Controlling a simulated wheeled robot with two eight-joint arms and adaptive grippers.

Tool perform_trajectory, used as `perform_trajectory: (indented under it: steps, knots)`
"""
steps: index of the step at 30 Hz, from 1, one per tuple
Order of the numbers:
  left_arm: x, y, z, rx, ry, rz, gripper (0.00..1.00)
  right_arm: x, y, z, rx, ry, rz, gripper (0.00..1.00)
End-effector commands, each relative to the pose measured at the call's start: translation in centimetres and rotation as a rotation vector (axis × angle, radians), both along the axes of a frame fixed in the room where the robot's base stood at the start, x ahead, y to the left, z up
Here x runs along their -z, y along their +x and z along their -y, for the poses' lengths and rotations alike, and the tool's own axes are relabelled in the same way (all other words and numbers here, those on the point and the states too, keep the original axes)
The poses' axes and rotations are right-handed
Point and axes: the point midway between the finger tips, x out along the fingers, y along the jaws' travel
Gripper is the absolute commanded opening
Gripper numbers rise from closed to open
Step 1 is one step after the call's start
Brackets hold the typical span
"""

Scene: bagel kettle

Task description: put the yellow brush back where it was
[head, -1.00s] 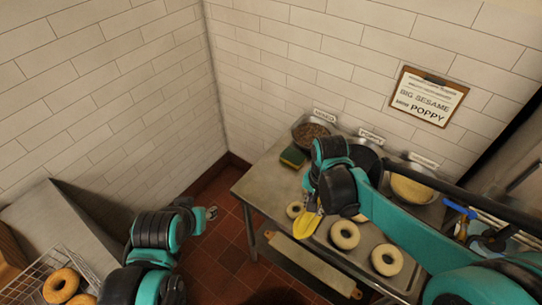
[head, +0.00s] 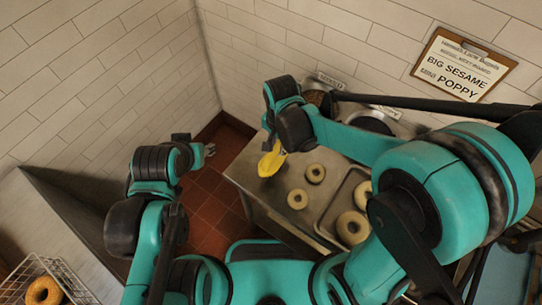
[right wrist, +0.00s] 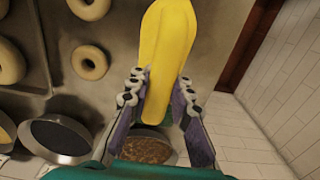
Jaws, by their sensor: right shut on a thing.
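The yellow brush (head: 271,163) is held in my right gripper (head: 279,147), above the left edge of the steel table (head: 262,196). In the right wrist view the yellow brush (right wrist: 166,45) stretches up and away between the fingers of my right gripper (right wrist: 157,92), which are closed on its lower part. My left gripper (head: 209,150) is over the red floor left of the table, with its small fingers apart and nothing visible between them.
Two small bagels (head: 315,173) (head: 297,199) lie on the table beside a tray (head: 322,222) of larger bagels. Bowls of brown seeds (right wrist: 147,150) and dark contents (right wrist: 60,138) stand along the wall. A wire basket (head: 75,284) with a bagel is at lower left.

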Motion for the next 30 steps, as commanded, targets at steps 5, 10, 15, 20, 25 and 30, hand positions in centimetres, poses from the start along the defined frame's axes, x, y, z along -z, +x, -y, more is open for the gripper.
perform_trajectory:
  steps: [5,10,15,20,25,30]
  knots:
    - [0.5,0.0,0.0,0.0,0.0,0.0,0.4,1.2,0.1,-1.9,0.0,0.0,0.0,0.0]
    - [1.1,0.0,0.0,0.0,0.0,0.0,0.4,2.5,0.2,-2.1,0.001,0.0,0.0,0.0]
    - [2.1,0.0,0.0,0.0,0.0,0.0,0.4,5.1,0.2,-2.1,0.001,0.0,0.0,0.0]
    - [2.0,0.0,0.0,0.0,0.0,0.0,0.4,5.2,0.1,-2.0,0.001,0.0,0.0,0.0]
    - [2.1,0.0,0.0,0.0,0.0,0.0,0.4,5.4,0.1,-2.0,0.001,0.0,0.0,0.0]
    - [2.3,0.0,0.0,0.0,0.0,0.0,0.4,5.5,0.1,-2.0,0.001,0.0,0.0,0.41]
